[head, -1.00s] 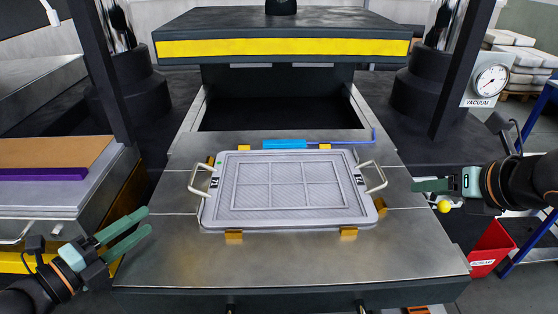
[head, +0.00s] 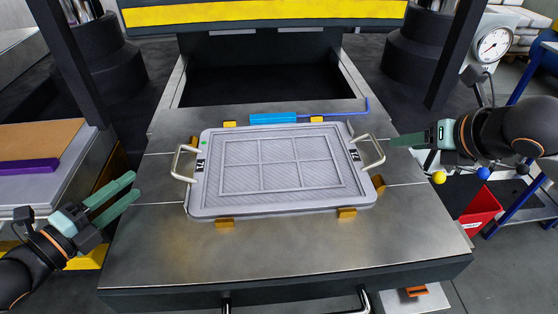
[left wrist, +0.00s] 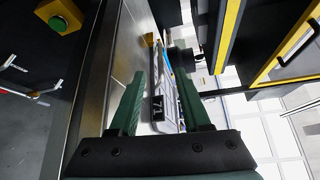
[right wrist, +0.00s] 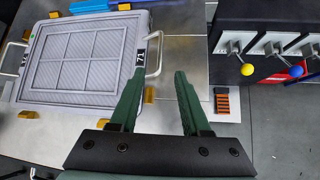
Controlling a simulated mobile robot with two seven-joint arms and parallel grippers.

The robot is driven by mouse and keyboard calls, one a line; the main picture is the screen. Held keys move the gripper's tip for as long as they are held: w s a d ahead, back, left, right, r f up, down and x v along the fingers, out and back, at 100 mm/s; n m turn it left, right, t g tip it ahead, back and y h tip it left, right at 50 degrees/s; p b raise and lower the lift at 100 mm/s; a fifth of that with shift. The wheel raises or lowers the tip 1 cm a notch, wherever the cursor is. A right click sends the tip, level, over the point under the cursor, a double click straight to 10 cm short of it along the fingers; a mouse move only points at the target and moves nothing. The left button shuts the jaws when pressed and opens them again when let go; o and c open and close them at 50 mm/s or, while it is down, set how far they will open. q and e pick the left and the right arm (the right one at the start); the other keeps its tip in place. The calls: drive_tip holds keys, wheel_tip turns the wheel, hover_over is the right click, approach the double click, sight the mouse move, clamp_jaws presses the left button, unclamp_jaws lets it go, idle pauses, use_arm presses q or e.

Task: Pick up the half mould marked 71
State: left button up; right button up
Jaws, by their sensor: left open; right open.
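The half mould marked 71 (head: 282,205) is a grey framed plate with a recessed grid. It lies flat on the metal table between yellow blocks. It has a left handle (head: 181,163) and a right handle (head: 373,153). Its 71 label shows in the left wrist view (left wrist: 158,108) and the right wrist view (right wrist: 140,57). My left gripper (head: 131,188) is open and empty, left of the left handle and apart from it. My right gripper (head: 394,141) is open close to the right handle; in the right wrist view its fingers (right wrist: 153,85) hold nothing.
A blue-handled tool (head: 273,118) lies behind the mould. Yellow blocks (head: 225,223) sit around its edges. A vacuum gauge (head: 494,45), coloured knobs (head: 439,177) and a red bin (head: 480,211) are at the right. The front table strip (head: 270,255) is clear.

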sight(378, 147)
use_arm(q)
drive_tip(key=shift+x, duration=5.85)
use_arm(e)
drive_tip(key=shift+x, duration=5.85)
use_arm(q)
drive_tip(key=shift+c, duration=0.3)
use_arm(e)
drive_tip(key=shift+c, duration=0.3)
use_arm(q)
clamp_jaws()
use_arm(e)
clamp_jaws()
drive_tip(key=shift+d, duration=0.1)
use_arm(q)
drive_tip(key=shift+w+r, duration=0.1)
drive_tip(key=shift+r, duration=0.15)
use_arm(e)
drive_tip(key=shift+w+r, duration=0.15)
drive_tip(key=shift+r, duration=0.15)
